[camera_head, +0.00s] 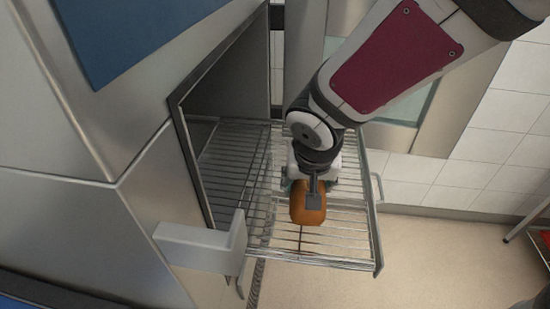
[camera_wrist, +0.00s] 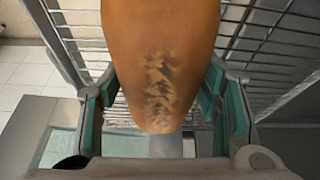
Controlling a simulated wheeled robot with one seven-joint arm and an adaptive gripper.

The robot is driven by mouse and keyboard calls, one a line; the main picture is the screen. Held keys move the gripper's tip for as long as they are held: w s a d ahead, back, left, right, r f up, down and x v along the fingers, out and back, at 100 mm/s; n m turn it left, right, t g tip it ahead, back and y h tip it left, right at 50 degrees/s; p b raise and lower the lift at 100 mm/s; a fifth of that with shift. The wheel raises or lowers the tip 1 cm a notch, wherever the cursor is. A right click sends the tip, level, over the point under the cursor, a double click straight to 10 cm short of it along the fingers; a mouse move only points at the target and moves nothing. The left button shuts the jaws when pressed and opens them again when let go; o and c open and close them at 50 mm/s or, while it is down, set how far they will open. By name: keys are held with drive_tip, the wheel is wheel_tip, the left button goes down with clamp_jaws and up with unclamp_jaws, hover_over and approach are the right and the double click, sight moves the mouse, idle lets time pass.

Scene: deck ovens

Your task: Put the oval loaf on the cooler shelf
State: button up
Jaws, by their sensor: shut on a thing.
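The oval loaf (camera_head: 307,203) is orange-brown and is in my gripper (camera_head: 312,180), over the pulled-out wire shelf (camera_head: 340,243) of the cooler. In the wrist view the loaf (camera_wrist: 160,60) fills the upper middle, with darker marks on its crust. The green-padded fingers of my gripper (camera_wrist: 163,110) stand on either side of it, shut on it. The wire shelf (camera_wrist: 265,45) shows behind the loaf. I cannot tell whether the loaf touches the wires. My arm hides part of the shelf's far side.
The steel cooler opening (camera_head: 225,95) is at the left of the shelf, with its frame beside it. A metal bracket-like part (camera_head: 205,245) juts out at the shelf's front left. Bare wires lie around the loaf. A tiled wall (camera_head: 490,125) stands behind, and open floor (camera_head: 440,250) is at the right.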

sight(300, 192)
drive_tip(key=shift+s+a+f+m+b, duration=0.2)
drive_tip(key=shift+s+a+b, duration=0.25)
drive_tip(key=shift+s, duration=0.2)
drive_tip(key=shift+s+a+f+m+b, duration=0.1)
drive_tip(key=shift+s+a+m+b, duration=0.1)
drive_tip(key=shift+s+a+b, duration=0.3)
drive_tip(key=w+a, duration=0.1)
drive_tip(key=w, duration=0.4)
drive_tip(key=w+a+f, duration=0.1)
drive_tip(key=w, duration=0.4)
drive_tip(key=w+a, duration=0.2)
drive_tip(key=w, duration=0.3)
drive_tip(key=shift+f+p, duration=0.25)
drive_tip(key=shift+p, duration=0.15)
drive_tip(key=shift+f, duration=1.7)
drive_tip(key=shift+f+b, duration=0.15)
drive_tip(key=shift+b, duration=0.2)
drive_tip(key=o, duration=1.3)
